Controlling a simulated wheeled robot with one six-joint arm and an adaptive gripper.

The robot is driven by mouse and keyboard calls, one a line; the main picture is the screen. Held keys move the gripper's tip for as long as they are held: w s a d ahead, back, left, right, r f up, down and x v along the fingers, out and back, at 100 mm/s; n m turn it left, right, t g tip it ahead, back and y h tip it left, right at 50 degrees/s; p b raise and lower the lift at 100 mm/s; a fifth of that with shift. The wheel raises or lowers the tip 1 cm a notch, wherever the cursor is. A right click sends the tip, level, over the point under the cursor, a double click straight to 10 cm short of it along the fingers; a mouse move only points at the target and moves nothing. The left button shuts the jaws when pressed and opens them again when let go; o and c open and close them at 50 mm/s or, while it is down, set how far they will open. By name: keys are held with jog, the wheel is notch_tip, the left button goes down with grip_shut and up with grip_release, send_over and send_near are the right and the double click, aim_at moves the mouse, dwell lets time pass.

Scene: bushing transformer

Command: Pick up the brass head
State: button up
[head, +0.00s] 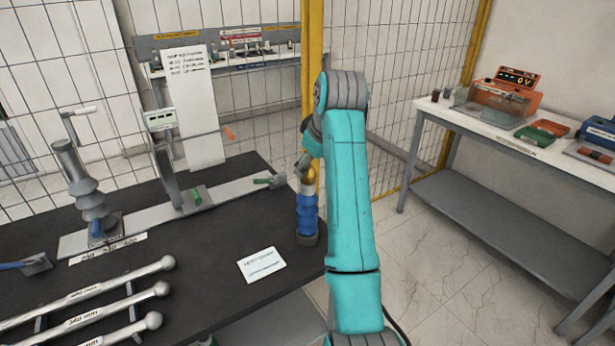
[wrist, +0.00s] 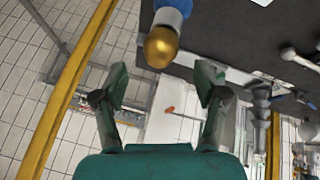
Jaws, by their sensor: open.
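The brass head (wrist: 161,47) is a rounded gold cap on the end of a blue ribbed bushing (wrist: 174,6). In the head view the brass head (head: 308,177) sits on top of the upright blue bushing (head: 307,212), near the right edge of the dark table. My gripper (wrist: 161,82) is open and empty in the wrist view, its two fingers apart with the brass head just beyond the tips, between them in the picture. In the head view my arm covers most of the gripper; a grey part of it (head: 304,162) shows close by the brass head.
The dark table (head: 200,262) also holds a grey ribbed insulator (head: 92,202), a metal stand (head: 170,170), a white card (head: 261,265) and several white rods (head: 90,292). A yellow post (head: 312,50) and mesh fence stand behind. A side bench (head: 490,126) with instruments stands at right.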

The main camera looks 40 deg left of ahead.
aim_at(309, 169)
jog(key=x, duration=0.5)
jog(key=c, duration=1.3)
